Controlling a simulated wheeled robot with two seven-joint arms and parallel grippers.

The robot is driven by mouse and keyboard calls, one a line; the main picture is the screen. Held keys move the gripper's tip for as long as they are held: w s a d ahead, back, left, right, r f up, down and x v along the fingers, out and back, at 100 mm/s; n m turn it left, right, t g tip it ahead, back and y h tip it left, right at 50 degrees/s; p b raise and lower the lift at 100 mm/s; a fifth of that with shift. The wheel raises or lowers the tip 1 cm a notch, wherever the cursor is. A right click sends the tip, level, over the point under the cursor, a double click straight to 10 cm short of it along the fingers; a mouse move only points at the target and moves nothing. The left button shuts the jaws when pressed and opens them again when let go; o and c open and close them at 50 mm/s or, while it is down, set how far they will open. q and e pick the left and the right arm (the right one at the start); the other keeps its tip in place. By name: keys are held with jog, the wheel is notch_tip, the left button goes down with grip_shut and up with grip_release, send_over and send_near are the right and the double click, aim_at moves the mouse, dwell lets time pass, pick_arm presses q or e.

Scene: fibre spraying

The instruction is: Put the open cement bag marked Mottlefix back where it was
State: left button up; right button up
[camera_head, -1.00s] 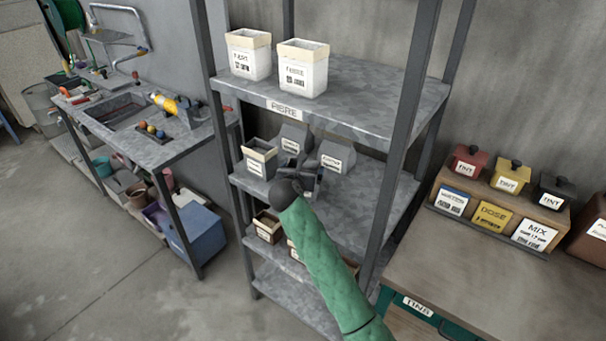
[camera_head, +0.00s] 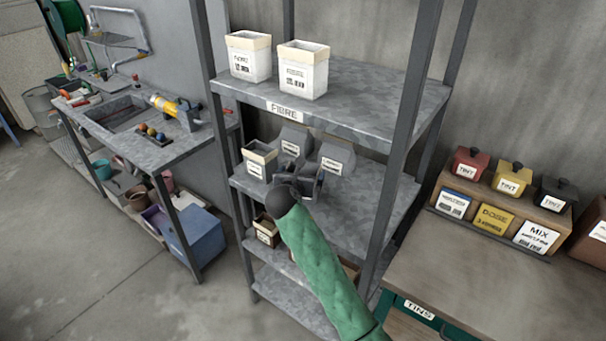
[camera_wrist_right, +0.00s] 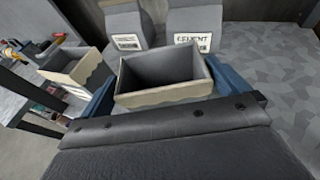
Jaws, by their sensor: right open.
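An open cement bag with a pale rim (camera_wrist_right: 165,98) stands between the two blue fingers of my right gripper (camera_wrist_right: 163,86) in the right wrist view. The gripper is open around it. In the head view my right gripper (camera_head: 309,184) is at the middle shelf and mostly hides this bag. A second open bag (camera_head: 259,162) stands to its left; it also shows in the wrist view (camera_wrist_right: 77,72). Two closed grey bags (camera_head: 292,140) (camera_head: 334,156) stand behind. My left gripper is out of view.
Grey posts (camera_head: 412,110) flank the shelves. The right part of the middle shelf (camera_head: 375,205) is clear. Another open box or bag (camera_head: 265,232) sits on the shelf below.

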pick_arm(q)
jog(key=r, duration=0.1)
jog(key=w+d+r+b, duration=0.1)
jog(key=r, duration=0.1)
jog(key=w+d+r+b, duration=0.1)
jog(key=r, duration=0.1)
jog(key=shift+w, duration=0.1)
pick_arm(e)
jog(key=v, duration=1)
jog(key=s+d+f+m+g+y, duration=0.1)
jog(key=s+d+f+m+g, duration=0.5)
jog(key=s+d+f+m, duration=0.85)
jog(key=s+d+f+m+g+y, duration=0.15)
jog(key=s+d+f+m, duration=0.35)
jog(key=s+m, duration=0.5)
jog(key=s+d+f+m+g+y, duration=0.1)
jog(key=s+d+f+m+g, duration=0.35)
jog(key=s, duration=0.95)
notch_tip(320, 180, down, 25)
jog(key=w+a+m, duration=0.1)
jog(key=a+m, duration=0.1)
jog(key=s+f, duration=0.3)
jog(key=f, duration=0.8)
jog(key=s+f, duration=0.4)
jog(key=f, duration=0.7)
jog(key=shift+s+f, duration=0.2)
